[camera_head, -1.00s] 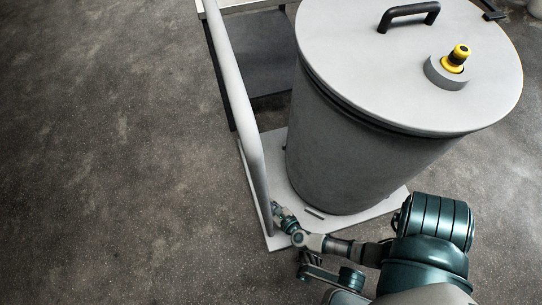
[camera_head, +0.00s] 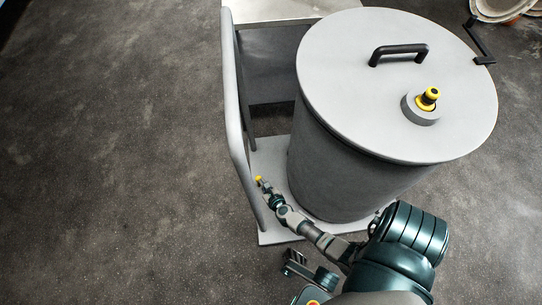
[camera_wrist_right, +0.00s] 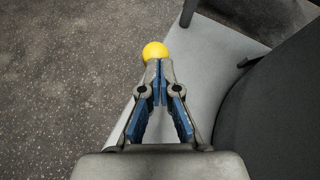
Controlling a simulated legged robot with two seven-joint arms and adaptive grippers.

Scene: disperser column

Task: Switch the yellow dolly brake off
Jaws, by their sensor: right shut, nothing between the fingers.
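The dolly (camera_head: 270,237) is a light grey platform with a tall grey tube handle (camera_head: 234,110) at its left side. A small yellow knob, the brake (camera_head: 259,178), shows at the dolly's left edge, beside the handle. In the right wrist view the round yellow brake knob (camera_wrist_right: 154,51) sits just beyond my fingertips. My right gripper (camera_head: 264,187) is shut and empty, its tips at the knob; I cannot tell whether they touch it. In the wrist view the closed fingertips (camera_wrist_right: 158,68) partly cover the knob's lower side.
A large grey drum (camera_head: 340,170) with a flat lid (camera_head: 350,85) stands on the dolly, close to the right of my arm. The lid has a black handle (camera_head: 400,50) and a yellow-black fitting (camera_head: 428,98). The floor (camera_head: 110,180) to the left is clear.

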